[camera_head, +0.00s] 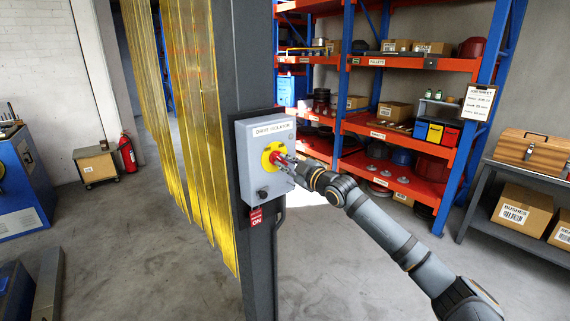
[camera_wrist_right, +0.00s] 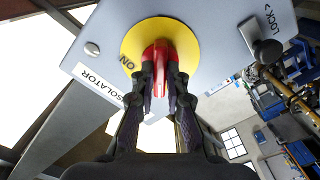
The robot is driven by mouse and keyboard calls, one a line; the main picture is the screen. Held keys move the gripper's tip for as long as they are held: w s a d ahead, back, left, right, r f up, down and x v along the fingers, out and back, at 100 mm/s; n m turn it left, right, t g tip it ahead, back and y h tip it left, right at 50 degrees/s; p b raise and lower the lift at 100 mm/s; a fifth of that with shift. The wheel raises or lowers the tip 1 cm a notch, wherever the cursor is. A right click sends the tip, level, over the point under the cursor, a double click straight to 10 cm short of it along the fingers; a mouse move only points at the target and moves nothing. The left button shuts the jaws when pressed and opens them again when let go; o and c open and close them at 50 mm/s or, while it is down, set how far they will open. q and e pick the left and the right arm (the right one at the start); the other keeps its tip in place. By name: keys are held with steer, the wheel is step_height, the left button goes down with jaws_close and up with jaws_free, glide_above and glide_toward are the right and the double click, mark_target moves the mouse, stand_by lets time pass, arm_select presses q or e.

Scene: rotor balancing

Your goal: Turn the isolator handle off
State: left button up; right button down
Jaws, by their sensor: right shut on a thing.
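The drive isolator is a light grey box (camera_head: 256,184) on a dark post, with a "DRIVE ISOLATOR" label. On its front is a yellow disc (camera_head: 268,152) with a red handle (camera_head: 275,157). In the right wrist view the red handle (camera_wrist_right: 160,65) sits in front of the yellow disc (camera_wrist_right: 132,42), and the word "ON" shows on the disc beside it. My right gripper (camera_head: 284,162) reaches in from the right. Its dark fingers (camera_wrist_right: 160,85) are shut on the red handle, one on each side. My left gripper is not in view.
Yellow strip curtains (camera_head: 200,120) hang left of the post (camera_head: 228,60). Red and blue shelving (camera_head: 400,130) stands behind. The floor in front is clear.

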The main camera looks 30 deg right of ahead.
steer(key=shift+f, duration=0.1)
steer(key=c, duration=1.4)
jaws_free()
steer(key=shift+o, duration=0.2)
step_height(320, 180, up, 10)
steer(key=shift+s, duration=0.1)
